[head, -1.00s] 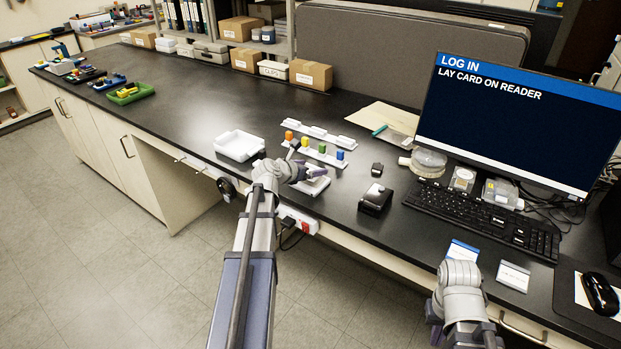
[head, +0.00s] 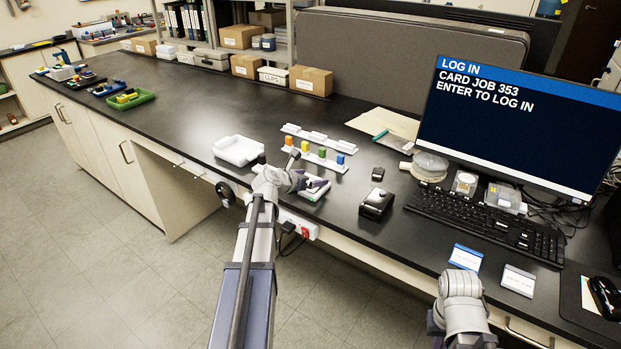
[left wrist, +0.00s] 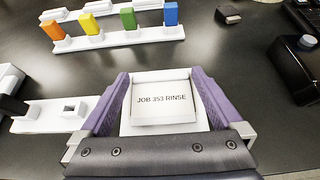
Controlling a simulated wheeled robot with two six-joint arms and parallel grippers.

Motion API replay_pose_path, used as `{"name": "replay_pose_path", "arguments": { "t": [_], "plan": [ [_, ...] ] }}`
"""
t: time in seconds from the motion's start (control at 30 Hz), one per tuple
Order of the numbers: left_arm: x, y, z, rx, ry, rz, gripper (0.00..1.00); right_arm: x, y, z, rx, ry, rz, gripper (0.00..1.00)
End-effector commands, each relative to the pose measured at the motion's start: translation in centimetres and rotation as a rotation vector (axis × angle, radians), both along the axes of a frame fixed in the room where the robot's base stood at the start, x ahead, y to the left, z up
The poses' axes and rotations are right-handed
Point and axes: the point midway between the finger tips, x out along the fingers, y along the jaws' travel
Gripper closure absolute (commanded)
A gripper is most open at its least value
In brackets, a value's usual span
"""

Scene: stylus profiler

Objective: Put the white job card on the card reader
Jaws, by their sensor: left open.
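The white job card (left wrist: 161,99), printed "JOB 353 RINSE", lies flat on the white card reader (left wrist: 124,124) in the left wrist view. In the head view the reader (head: 318,190) is partly hidden behind my left gripper (head: 306,181). My left gripper is open, its purple fingers (left wrist: 161,105) on either side of the card, with a gap visible at each side. The monitor (head: 520,130) reads "CARD JOB 353, ENTER TO LOG IN". My right arm is at the bottom right; its jaws are mostly hidden.
A white rack with coloured blocks (head: 313,155) stands behind the reader. A white tray (head: 239,150) is to its left, a black device (head: 376,203) to its right. The keyboard (head: 485,222) and a blue-striped card (head: 465,259) are farther right. The desk's left middle is clear.

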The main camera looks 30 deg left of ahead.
Motion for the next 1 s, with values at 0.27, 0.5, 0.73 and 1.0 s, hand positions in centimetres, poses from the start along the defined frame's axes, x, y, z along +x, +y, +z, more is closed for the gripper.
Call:
{"name": "replay_pose_path", "arguments": {
  "t": [0.27, 0.5, 0.73, 1.0],
  "plan": [
    [-4.9, 0.2, 2.9, 0.0, 0.0, 0.002, 0.0, 0.0, 0.0, 2.9, 0.0, 0.0, 0.0, 1.0],
    [-8.7, 0.6, 4.8, -0.001, 0.0, 0.003, 0.0, 0.0, 0.0, 4.8, 0.0, 0.0, 0.0, 1.0],
    [-10.5, 0.8, 5.5, 0.0, 0.0, 0.001, 0.0, 0.0, 0.0, 5.5, 0.0, 0.0, 0.0, 1.0],
    [-10.7, 0.8, 5.5, 0.0, 0.0, 0.0, 0.0, 0.0, 0.0, 5.5, 0.0, 0.0, 0.0, 1.0]
  ]
}}
